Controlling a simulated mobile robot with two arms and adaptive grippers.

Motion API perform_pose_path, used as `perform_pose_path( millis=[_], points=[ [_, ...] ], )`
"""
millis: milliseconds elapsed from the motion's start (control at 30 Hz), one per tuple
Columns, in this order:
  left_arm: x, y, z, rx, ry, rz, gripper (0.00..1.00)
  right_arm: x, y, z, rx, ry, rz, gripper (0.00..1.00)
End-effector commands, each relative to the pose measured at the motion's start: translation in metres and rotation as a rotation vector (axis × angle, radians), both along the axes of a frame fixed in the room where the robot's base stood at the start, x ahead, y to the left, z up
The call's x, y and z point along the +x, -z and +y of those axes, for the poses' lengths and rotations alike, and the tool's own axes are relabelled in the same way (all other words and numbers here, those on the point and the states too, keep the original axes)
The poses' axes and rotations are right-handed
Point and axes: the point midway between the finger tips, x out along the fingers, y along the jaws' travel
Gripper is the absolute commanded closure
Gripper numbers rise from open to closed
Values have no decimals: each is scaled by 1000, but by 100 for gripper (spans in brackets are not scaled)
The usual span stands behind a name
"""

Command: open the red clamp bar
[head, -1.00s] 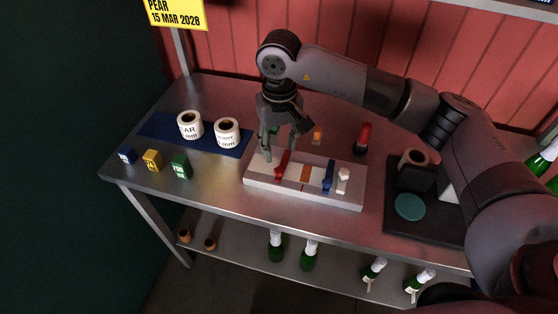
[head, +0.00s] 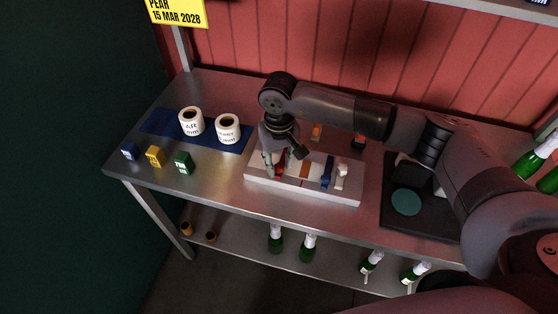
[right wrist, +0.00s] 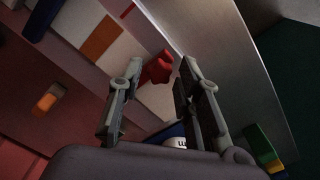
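The red clamp bar (head: 280,169) sits at the left part of the pale block (head: 304,191) on the metal table, partly hidden by my gripper in the head view. In the right wrist view its red end (right wrist: 158,69) shows between the fingertips. My right gripper (head: 281,164) points down over it. In the right wrist view the gripper (right wrist: 160,72) is open, its two fingers apart on either side of the bar; I cannot tell if either touches it. My left gripper is not in view.
An orange piece (head: 304,171), a blue clamp (head: 327,172) and a white one (head: 341,175) are further right on the block. Two label rolls (head: 228,129) stand on a blue mat at left, with small blue, yellow and green boxes (head: 184,162) in front. A dark mat (head: 391,219) lies right.

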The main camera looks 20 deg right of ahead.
Motion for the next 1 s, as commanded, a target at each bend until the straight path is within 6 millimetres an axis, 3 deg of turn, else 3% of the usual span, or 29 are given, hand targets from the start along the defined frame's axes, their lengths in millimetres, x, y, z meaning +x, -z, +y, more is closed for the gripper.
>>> perform_pose_path(
  millis=[433,1000],
  points=[
    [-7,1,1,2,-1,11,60,0,0,0,0,0,0,100],
    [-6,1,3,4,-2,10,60,-1,-1,0,2,1,2,100]
  ],
)
